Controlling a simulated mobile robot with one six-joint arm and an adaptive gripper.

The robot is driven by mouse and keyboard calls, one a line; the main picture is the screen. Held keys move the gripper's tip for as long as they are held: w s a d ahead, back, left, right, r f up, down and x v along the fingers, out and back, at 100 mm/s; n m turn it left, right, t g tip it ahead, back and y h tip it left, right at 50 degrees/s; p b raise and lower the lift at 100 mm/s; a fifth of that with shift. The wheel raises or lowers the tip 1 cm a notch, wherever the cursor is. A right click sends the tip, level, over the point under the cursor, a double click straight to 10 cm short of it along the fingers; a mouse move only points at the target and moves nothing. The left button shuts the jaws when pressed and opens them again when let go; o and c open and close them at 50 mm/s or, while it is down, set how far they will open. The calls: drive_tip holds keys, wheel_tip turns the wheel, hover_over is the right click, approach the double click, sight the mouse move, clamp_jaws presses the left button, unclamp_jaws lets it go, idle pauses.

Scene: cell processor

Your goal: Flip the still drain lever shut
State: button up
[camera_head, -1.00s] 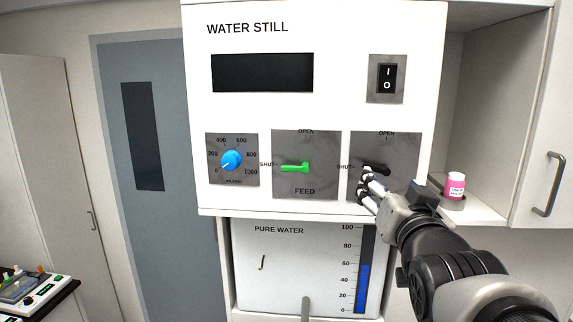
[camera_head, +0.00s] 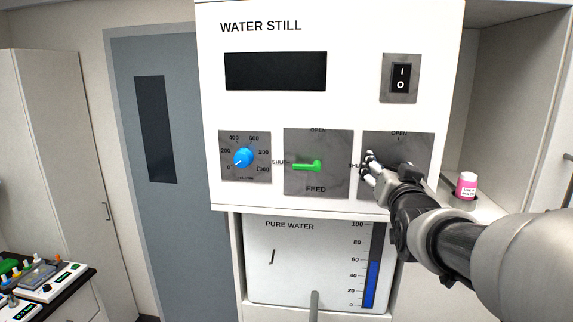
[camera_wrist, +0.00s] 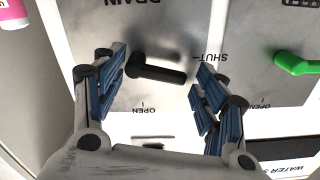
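The water still's drain lever (camera_wrist: 160,72) is a short black handle on a grey metal plate marked DRAIN, OPEN and SHUT. In the wrist view, which is upside down, it points toward the SHUT side, tilted slightly toward OPEN. My gripper (camera_wrist: 157,84) is open, with one blue-padded finger beyond each end of the lever. The lever lies in the gap; I cannot tell whether a finger touches its tip. In the head view my gripper (camera_head: 373,172) is at the drain plate (camera_head: 400,147) and hides the lever.
The green feed lever (camera_head: 308,166) points to SHUT, just left of the drain plate. A blue dial (camera_head: 243,157) is further left and a power switch (camera_head: 400,78) above. A pink-labelled bottle (camera_head: 466,186) stands on the right shelf. The pure water tank (camera_head: 290,275) is below.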

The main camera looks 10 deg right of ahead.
drive_tip(key=shift+s+r, duration=0.1)
drive_tip(key=c, duration=0.8)
drive_tip(key=n+b, duration=0.1)
drive_tip(key=b, duration=0.1)
drive_tip(key=n+b, duration=0.2)
drive_tip(key=b, duration=0.1)
drive_tip(key=shift+f, duration=0.3)
drive_tip(key=o, duration=0.7)
drive_tip(key=shift+a, duration=0.1)
drive_tip(key=shift+o, duration=0.7)
drive_tip(key=shift+w+a, duration=0.15)
drive_tip(key=shift+w, duration=0.05)
drive_tip(key=shift+s+f, duration=0.1)
drive_tip(key=shift+s, duration=0.05)
